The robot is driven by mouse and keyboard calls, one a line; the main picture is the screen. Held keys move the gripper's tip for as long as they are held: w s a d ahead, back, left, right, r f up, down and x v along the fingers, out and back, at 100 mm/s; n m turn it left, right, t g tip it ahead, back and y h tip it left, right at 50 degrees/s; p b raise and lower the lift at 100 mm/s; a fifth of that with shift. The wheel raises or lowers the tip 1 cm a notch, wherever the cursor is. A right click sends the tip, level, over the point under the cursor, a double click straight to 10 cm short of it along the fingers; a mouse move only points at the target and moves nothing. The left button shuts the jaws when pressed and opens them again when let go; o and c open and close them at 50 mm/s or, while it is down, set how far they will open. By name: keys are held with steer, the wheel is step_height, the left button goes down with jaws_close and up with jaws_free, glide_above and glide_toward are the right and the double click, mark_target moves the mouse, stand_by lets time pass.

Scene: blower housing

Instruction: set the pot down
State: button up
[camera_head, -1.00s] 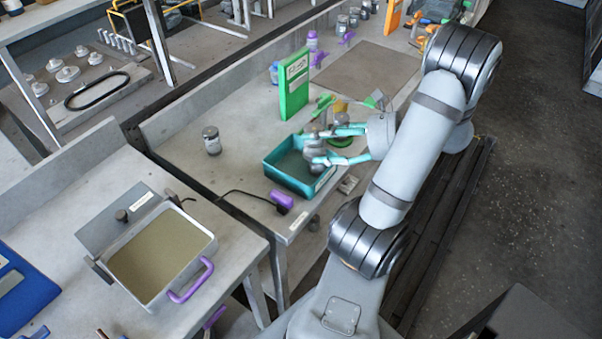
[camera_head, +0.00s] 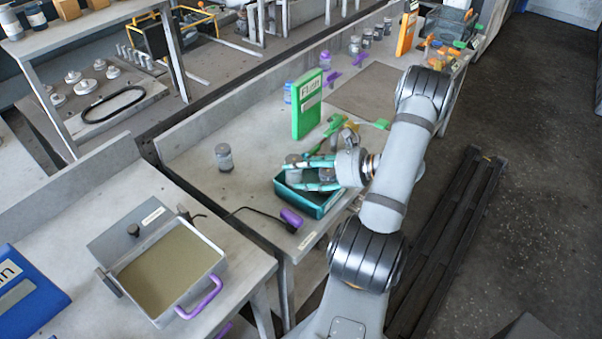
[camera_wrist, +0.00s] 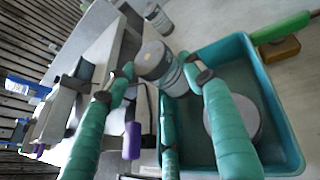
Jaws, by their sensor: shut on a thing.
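My gripper (camera_head: 291,174) has teal fingers and is shut on a grey pot (camera_head: 293,161) with a label band. In the wrist view the pot (camera_wrist: 158,64) sits between the fingertips (camera_wrist: 152,80), tilted in the picture. The fingers point left over the teal tray (camera_head: 318,208), and the pot is above the tray's left part. Its exact height is hard to tell. Another grey round pot (camera_wrist: 238,118) lies inside the tray, partly hidden by a finger. A similar grey pot (camera_head: 224,157) stands upright on the bench left of the tray.
A green sign board (camera_head: 308,105) stands behind the tray. A purple-handled tool (camera_head: 291,217) with a black cable lies at the bench's front edge. Green and yellow items lie behind my gripper. The bench (camera_head: 190,150) around the standing pot is clear.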

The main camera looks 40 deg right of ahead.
steer(key=shift+f, duration=0.7)
steer(key=shift+f+b, duration=0.65)
steer(key=o, duration=1.4)
steer(key=shift+s, duration=0.1)
steer(key=shift+r+p, duration=0.25)
steer(key=shift+p, duration=0.15)
steer(key=v, duration=0.8)
steer(key=b+v, duration=0.1)
steer(key=v, duration=0.3)
steer(key=shift+r, duration=0.35)
